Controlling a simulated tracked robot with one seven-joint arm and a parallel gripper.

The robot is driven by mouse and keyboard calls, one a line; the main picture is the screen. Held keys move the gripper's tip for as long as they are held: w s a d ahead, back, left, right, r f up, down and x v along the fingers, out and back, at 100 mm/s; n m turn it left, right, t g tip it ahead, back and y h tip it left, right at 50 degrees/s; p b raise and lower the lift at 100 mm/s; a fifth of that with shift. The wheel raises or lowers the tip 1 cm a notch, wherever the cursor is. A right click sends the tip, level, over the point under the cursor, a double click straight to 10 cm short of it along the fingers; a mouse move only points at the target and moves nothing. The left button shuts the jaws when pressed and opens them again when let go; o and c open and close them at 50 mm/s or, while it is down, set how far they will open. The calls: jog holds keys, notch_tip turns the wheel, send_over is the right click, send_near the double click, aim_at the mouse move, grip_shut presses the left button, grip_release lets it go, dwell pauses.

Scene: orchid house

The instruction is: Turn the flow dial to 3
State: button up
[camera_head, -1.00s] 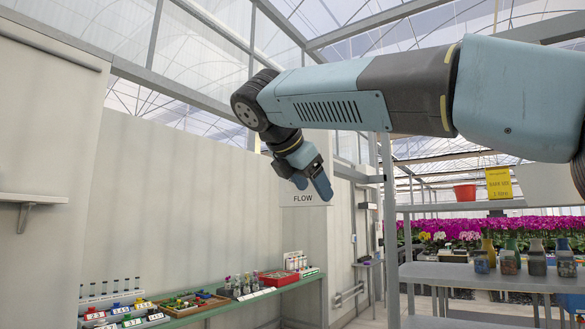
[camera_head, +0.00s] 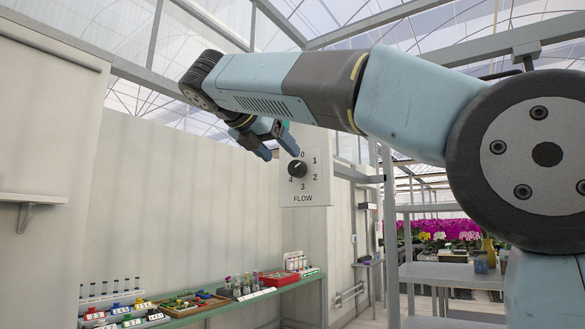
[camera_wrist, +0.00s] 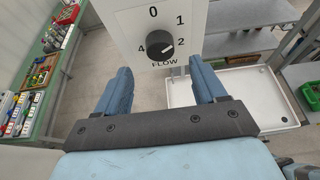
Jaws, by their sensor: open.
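The flow dial is a round black knob (camera_head: 297,169) on a white panel (camera_head: 317,187) marked 0 to 4, with FLOW printed below. In the wrist view the knob (camera_wrist: 159,44) shows a pale mark on its right side, seemingly toward the 2. The 3 is hidden there, but shows below the knob in the head view. My gripper (camera_head: 279,152) is open and empty, up and left of the knob in the head view. In the wrist view the blue fingers of my gripper (camera_wrist: 160,70) are apart, with the knob beyond the gap and not touched.
A green bench (camera_head: 215,303) with trays, bottles and a red box (camera_head: 279,278) runs along the wall at lower left. Grey shelving (camera_head: 445,273) stands at the right. The space in front of the panel is free except for my arm.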

aim_at(294, 167)
jog(key=x, duration=0.7)
jog(key=shift+w+f, duration=0.15)
jog(key=shift+c, duration=0.3)
jog(key=c, duration=1)
jog(key=shift+o, duration=0.2)
jog(key=shift+d, duration=0.1)
